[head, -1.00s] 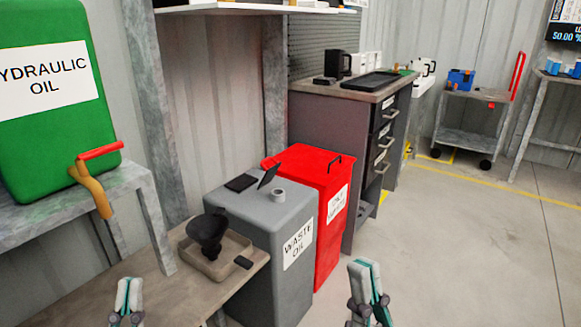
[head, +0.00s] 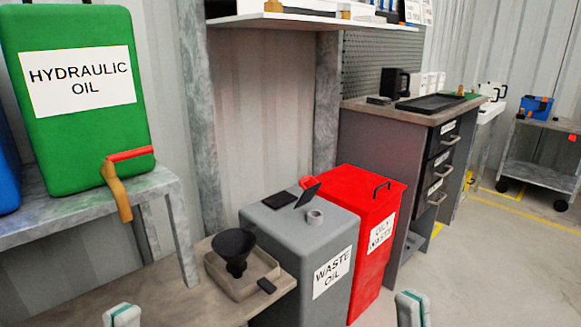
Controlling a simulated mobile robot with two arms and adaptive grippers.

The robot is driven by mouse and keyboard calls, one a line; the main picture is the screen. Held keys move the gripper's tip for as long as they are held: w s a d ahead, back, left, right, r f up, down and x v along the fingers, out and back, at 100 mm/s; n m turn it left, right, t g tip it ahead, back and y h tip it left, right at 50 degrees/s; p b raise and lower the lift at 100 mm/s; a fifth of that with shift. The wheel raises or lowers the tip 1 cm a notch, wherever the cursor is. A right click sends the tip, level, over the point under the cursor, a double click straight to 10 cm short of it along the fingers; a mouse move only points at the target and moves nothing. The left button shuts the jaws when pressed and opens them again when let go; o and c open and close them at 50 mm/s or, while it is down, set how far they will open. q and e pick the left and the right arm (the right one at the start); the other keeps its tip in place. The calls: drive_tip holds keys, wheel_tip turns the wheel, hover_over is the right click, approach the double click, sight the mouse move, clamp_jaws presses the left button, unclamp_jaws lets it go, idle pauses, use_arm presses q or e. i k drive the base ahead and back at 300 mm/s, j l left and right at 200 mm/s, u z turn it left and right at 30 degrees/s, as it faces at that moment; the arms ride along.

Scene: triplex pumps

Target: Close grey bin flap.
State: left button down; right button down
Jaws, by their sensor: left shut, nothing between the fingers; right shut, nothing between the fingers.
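The grey bin (head: 310,240), labelled WASTE OIL, stands on the floor in the middle of the head view. Its small dark flap (head: 307,195) is tilted up on the top. A dark opening or plate (head: 280,200) lies flat beside the flap; I cannot tell which. A short grey ring (head: 315,216) sits on the top in front of the flap. My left gripper (head: 122,314) is shut and empty at the bottom left, partly cut off. My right gripper (head: 411,306) is shut and empty at the bottom, right of the bin. Both are well apart from the flap.
A red oily-waste bin (head: 384,190) stands right behind the grey bin. Floor at the right is free.

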sight(309, 194)
drive_tip(key=i+l+u, duration=0.45)
drive_tip(key=l, duration=0.2)
drive_tip(key=i+l+u, duration=0.2)
drive_tip(key=l, duration=0.15)
drive_tip(key=k, duration=0.1)
